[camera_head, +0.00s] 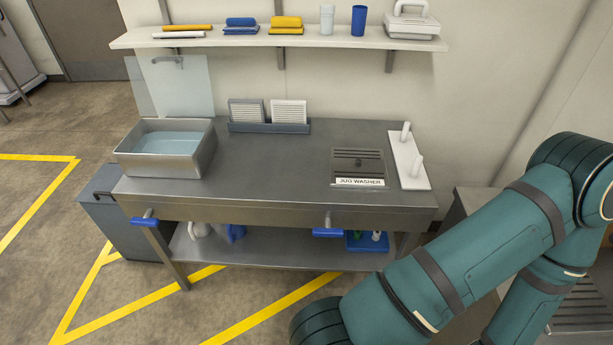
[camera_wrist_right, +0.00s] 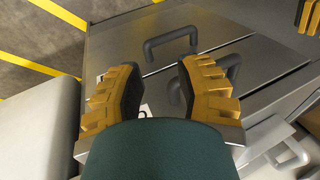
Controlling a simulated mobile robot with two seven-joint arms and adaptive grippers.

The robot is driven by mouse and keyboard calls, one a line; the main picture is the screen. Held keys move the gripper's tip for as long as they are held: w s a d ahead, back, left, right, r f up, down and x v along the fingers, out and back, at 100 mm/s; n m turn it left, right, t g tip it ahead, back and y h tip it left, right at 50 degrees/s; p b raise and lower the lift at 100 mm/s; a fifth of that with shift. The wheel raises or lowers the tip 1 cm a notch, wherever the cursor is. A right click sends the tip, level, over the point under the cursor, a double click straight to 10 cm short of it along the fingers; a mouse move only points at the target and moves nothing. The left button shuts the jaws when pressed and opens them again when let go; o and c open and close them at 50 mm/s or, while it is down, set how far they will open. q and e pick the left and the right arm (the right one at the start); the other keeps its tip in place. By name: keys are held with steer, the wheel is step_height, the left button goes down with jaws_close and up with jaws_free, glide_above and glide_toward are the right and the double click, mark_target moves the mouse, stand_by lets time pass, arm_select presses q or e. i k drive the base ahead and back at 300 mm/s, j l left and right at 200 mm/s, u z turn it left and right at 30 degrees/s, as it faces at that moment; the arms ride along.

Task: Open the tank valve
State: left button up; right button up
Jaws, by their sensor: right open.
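Two blue lever handles stick out from the front of the steel bench, a left one (camera_head: 145,220) and a right one (camera_head: 328,231). I cannot tell for sure which is the tank valve. In the right wrist view my right gripper (camera_wrist_right: 157,75) is open and empty, its yellow and black fingers spread above a steel surface with dark handles (camera_wrist_right: 171,48). In the head view only my teal right arm shows at the right, its gripper out of sight. A yellow and black piece at the wrist view's top right looks like part of my left gripper (camera_wrist_right: 309,16).
A basin of water (camera_head: 168,148) stands on the bench's left. A jug washer plate (camera_head: 358,167) and a white stand with pegs (camera_head: 409,160) are on its right. A shelf (camera_head: 280,41) hangs above. Yellow-lined floor is clear at the front left.

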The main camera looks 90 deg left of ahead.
mark_target(147, 220)
steer(key=u, duration=4.2)
